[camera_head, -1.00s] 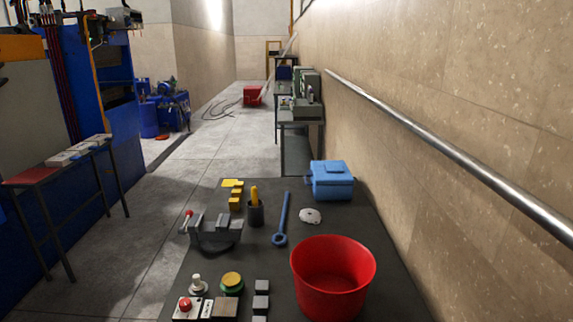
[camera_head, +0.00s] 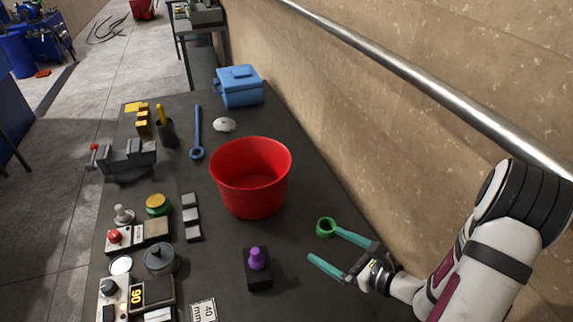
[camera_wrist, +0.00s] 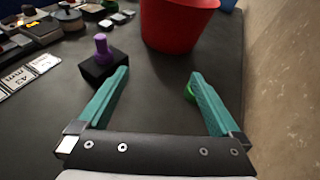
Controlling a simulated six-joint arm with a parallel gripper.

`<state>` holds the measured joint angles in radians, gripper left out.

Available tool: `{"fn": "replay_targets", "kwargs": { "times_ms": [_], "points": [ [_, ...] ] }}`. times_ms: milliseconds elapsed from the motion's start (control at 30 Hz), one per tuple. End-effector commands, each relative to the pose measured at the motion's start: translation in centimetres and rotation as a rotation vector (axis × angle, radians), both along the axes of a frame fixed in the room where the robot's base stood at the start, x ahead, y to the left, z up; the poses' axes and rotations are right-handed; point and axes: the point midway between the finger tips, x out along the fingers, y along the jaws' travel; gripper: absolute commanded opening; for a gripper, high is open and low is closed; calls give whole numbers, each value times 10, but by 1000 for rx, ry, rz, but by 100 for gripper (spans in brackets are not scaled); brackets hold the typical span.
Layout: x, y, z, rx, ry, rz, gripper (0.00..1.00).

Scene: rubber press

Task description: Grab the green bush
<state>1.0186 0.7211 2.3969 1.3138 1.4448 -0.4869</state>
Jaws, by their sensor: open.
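The green bush (camera_head: 326,227) is a small green ring on the dark table top, to the right of and nearer than the red bucket. My gripper (camera_head: 322,244) has teal fingers, open and empty, reaching in from the right. In the head view the bush shows at the tip of the upper finger; I cannot tell whether they touch. In the wrist view my gripper (camera_wrist: 158,74) spreads wide, and only a sliver of the bush (camera_wrist: 189,92) shows at the inner edge of the right finger, which hides the rest.
A red bucket (camera_head: 250,190) stands just beyond the bush. A black block with a purple knob (camera_head: 257,260) stands left of my gripper. Grey blocks and control boxes line the left side. The wall with a metal rail (camera_head: 400,65) bounds the right.

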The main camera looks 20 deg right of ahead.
Motion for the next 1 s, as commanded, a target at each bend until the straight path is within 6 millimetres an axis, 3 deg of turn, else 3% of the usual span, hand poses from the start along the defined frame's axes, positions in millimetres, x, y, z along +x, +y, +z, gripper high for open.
{"fn": "replay_targets", "kwargs": {
  "times_ms": [33,100,200,500,900,1000],
  "points": [
    [-8,-29,-22,39,26,-137,100],
    [-19,-56,-44,66,50,-273,100],
    [-21,-71,-59,78,65,-346,100],
    [53,-64,-89,77,65,-344,100],
    [114,-61,-114,77,65,-345,100],
    [120,-61,-117,78,65,-347,100]
  ]
}}
